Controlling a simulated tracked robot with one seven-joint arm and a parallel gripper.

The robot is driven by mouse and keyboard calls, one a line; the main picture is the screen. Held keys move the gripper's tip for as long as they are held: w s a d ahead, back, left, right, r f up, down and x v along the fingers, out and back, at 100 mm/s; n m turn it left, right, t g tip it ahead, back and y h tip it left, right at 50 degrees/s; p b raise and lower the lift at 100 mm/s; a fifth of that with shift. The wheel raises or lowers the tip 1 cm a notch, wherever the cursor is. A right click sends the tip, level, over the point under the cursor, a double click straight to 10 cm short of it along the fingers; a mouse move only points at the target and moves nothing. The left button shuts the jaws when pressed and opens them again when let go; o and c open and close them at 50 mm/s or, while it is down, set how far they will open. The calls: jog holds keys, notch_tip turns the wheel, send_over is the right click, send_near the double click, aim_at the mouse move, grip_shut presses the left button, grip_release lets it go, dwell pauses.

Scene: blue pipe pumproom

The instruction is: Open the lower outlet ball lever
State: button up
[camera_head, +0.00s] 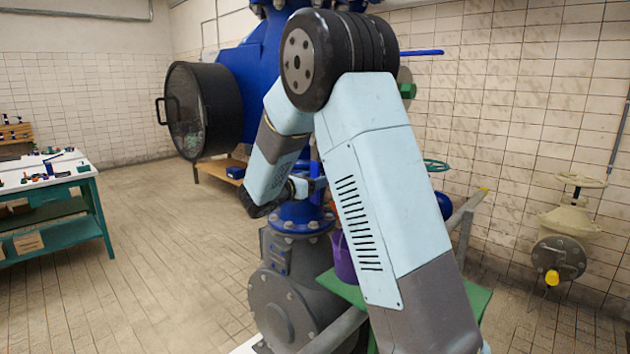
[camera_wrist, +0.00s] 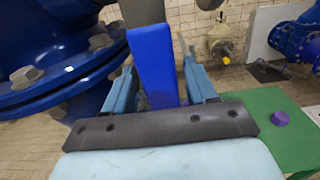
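The blue lever (camera_wrist: 152,65) stands large in the wrist view, its flat bar running between the two fingers of my gripper (camera_wrist: 160,78). The light blue fingers are apart on either side of it. A narrow gap shows between the lever and the right finger; contact on the left is hard to judge. In the head view my gripper (camera_head: 304,187) is beside the blue pipe above the grey pump, partly hidden by my arm. A small part of a blue lever (camera_head: 317,170) shows there. The lever's pivot is hidden.
A blue flange with bolts (camera_wrist: 50,75) is close on the left in the wrist view. A green table (camera_wrist: 265,120) with a purple object (camera_wrist: 280,118) is at right. In the head view, a grey pump (camera_head: 290,305) stands below and a workbench (camera_head: 50,190) at far left.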

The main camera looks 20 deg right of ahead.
grip_shut()
jog(key=shift+a, duration=0.1)
jog(key=shift+s+a, duration=0.1)
jog(key=shift+a, duration=0.1)
dwell(0.3)
